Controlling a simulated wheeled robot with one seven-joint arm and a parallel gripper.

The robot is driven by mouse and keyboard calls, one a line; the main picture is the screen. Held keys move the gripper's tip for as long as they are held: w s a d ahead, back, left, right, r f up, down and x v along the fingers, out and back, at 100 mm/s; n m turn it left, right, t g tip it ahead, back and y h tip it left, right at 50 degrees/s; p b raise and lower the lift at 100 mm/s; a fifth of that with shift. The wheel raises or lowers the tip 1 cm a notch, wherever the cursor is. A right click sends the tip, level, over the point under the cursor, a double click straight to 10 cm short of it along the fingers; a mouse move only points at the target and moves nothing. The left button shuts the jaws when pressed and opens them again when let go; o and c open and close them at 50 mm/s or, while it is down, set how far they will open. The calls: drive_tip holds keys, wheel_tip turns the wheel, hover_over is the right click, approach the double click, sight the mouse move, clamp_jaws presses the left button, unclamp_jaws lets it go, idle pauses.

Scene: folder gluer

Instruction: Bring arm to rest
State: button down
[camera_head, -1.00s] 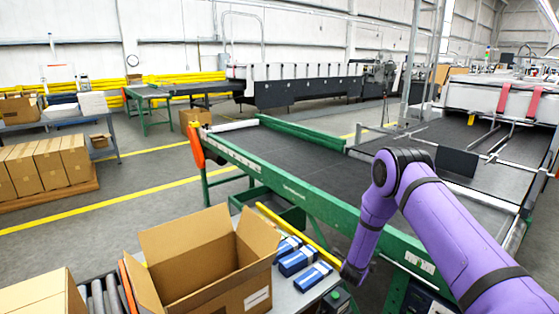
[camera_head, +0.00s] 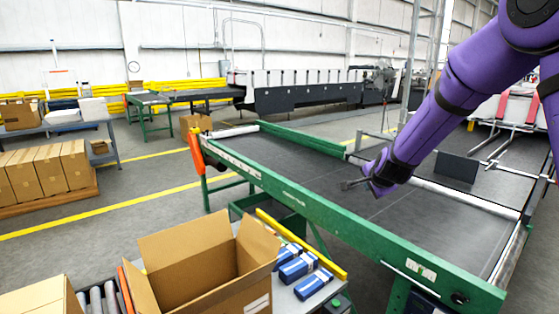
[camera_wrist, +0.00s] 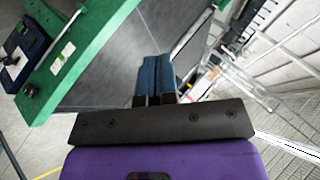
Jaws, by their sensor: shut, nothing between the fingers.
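My purple arm reaches in from the upper right in the head view. My gripper (camera_head: 346,185) is shut and empty, held above the dark belt of the green-framed conveyor (camera_head: 300,195). In the wrist view my gripper (camera_wrist: 156,75) shows its two fingers together with nothing between them. The conveyor's green side rail (camera_wrist: 75,50) shows at the upper left there.
An open cardboard box (camera_head: 205,262) stands at the front, with several blue-and-white cartons (camera_head: 298,268) beside it on a table. A yellow bar (camera_head: 300,243) runs behind them. Stacked brown boxes (camera_head: 45,170) sit on a pallet at left. Floor between is clear.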

drive_tip(key=s+r+n+g+y, duration=0.1)
drive_tip(key=s+r+n, duration=0.3)
drive_tip(key=s+r, duration=0.45)
drive_tip(key=s+r+n+g, duration=0.1)
drive_tip(key=s+r+n, duration=0.35)
drive_tip(key=s, duration=0.75)
drive_tip(key=s+d+r+n+g, duration=0.1)
drive_tip(key=s+n, duration=0.1)
drive_tip(key=s, duration=1)
drive_tip(key=s+d+r+n+g, duration=0.1)
drive_tip(key=s+d+r+n, duration=0.1)
drive_tip(key=s, duration=0.9)
drive_tip(key=shift+s+n+g+h, duration=0.3)
drive_tip(key=shift+s+n+h, duration=0.05)
drive_tip(key=shift+h, duration=0.05)
drive_tip(key=shift+d, duration=0.1)
